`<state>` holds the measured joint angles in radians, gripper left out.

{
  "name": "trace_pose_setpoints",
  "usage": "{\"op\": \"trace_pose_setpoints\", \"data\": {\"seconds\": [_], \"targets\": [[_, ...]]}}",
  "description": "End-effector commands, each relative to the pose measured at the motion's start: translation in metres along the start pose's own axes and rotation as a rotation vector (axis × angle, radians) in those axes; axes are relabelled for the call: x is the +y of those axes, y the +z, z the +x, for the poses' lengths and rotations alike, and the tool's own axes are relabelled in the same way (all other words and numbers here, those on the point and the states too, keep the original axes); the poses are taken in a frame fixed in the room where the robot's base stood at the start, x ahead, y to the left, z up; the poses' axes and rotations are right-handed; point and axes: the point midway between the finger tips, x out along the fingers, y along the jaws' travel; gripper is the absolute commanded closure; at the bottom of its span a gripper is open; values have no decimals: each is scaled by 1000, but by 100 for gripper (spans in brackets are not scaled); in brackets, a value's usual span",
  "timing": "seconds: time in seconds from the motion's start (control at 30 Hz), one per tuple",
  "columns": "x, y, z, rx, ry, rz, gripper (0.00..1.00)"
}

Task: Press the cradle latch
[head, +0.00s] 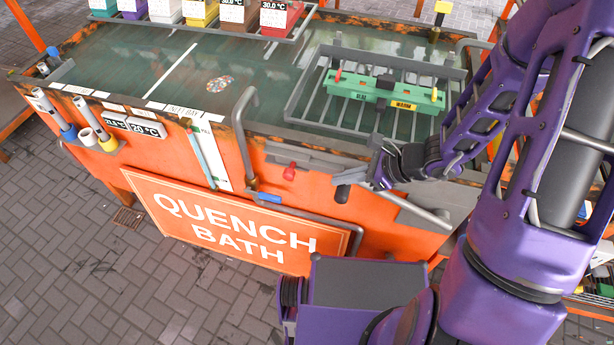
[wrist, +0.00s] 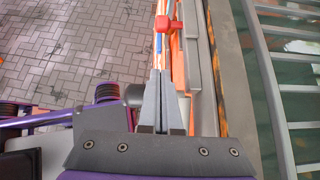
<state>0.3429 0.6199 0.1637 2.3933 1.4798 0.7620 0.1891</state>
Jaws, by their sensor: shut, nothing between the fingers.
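The cradle is a grey wire rack (head: 300,100) in the bath, with a green bar (head: 368,91) across it. A red knob (head: 289,172) on a grey bracket sits on the bath's orange front; it looks like the latch, though no label shows. The red knob also shows at the top of the wrist view (wrist: 166,24), ahead of my fingers. My gripper (head: 373,181) is shut and empty at the bath's front, right of the red knob and apart from it. In the wrist view my gripper (wrist: 159,76) points towards the knob.
A dark-ended handle (head: 342,193) stands close beside my fingers, also in the wrist view (wrist: 133,95). A bent grey pipe (head: 241,135) rises left of the knob. The QUENCH BATH sign (head: 225,222) hangs below. Paved floor (head: 90,265) is open at left.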

Motion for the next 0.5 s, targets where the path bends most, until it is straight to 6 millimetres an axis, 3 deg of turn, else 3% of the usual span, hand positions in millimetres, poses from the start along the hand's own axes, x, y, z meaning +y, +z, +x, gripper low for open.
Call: {"op": "trace_pose_setpoints", "data": {"seconds": [0.03,0.27,0.5], "targets": [[2,-2,14,0,6,0,100],[2,-2,63,0,5,0,100],[0,24,81,1,2,-2,100]]}}
